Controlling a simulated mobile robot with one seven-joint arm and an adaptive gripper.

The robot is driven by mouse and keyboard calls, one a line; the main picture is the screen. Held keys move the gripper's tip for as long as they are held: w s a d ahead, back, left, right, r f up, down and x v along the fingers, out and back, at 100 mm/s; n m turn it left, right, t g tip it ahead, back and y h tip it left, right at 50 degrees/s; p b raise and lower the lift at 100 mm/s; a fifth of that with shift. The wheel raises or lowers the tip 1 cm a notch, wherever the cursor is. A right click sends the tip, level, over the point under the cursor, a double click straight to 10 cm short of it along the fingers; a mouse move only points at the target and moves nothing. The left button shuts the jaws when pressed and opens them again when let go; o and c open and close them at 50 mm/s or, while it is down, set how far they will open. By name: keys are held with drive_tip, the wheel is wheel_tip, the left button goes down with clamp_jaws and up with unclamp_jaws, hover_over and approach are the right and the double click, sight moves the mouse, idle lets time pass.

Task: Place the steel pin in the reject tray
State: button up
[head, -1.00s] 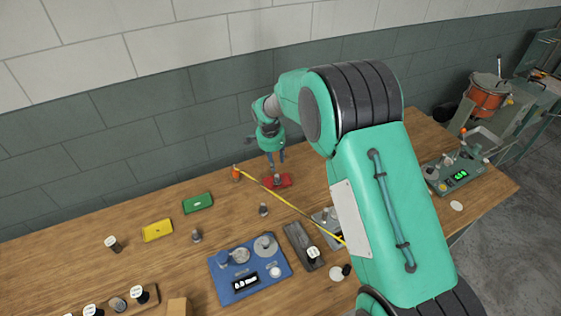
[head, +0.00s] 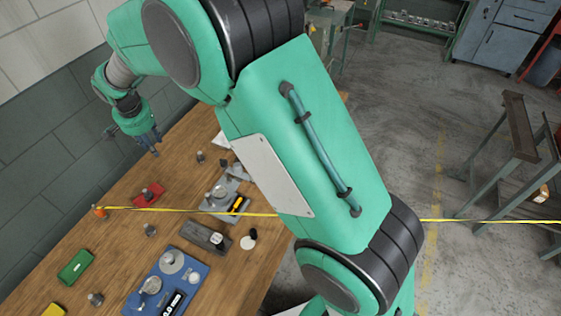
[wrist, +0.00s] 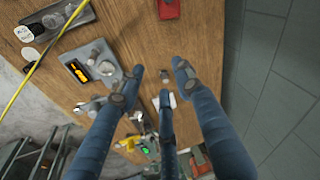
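The red tray (head: 140,202) lies on the bench near the wall, and the wrist view shows part of it at the top edge (wrist: 169,12). A small grey upright piece (head: 148,192) stands on it; it looks like a steel pin. Similar grey pins stand on the bench, one in front of the tray (head: 150,230) and one to its right (head: 200,157). My gripper (head: 155,148) hangs above the bench, right of and beyond the red tray. Its three fingers are spread apart and empty in the wrist view (wrist: 158,82).
A yellow tape (head: 265,214) stretches across the bench from an orange-topped post (head: 100,211). A green tray (head: 75,267), a blue station (head: 145,294), a dark block (head: 205,236) and a grey fixture (head: 218,205) stand nearby.

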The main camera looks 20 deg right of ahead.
drive_tip(key=s+d+r+n, duration=0.1)
drive_tip(key=s+d+r, duration=0.4)
drive_tip(key=d+r, duration=0.25)
drive_tip(key=s+d+r+t, duration=0.1)
drive_tip(key=s+d+r, duration=0.5)
drive_tip(key=d, duration=0.3)
drive_tip(key=s+d+r+n, duration=0.1)
drive_tip(key=s+d+r, duration=0.45)
drive_tip(key=d, duration=0.35)
drive_tip(key=s+d+n+t, duration=0.1)
drive_tip(key=s+d, duration=0.5)
drive_tip(key=s, duration=0.6)
drive_tip(key=s+d, duration=0.7)
drive_tip(key=s, duration=0.5)
drive_tip(key=shift+s+r+n+t, duration=0.2)
drive_tip(key=shift+r+n+t, duration=0.2)
drive_tip(key=shift+r, duration=0.05)
wheel_tip(320, 180, down, 7)
drive_tip(key=b, duration=0.7)
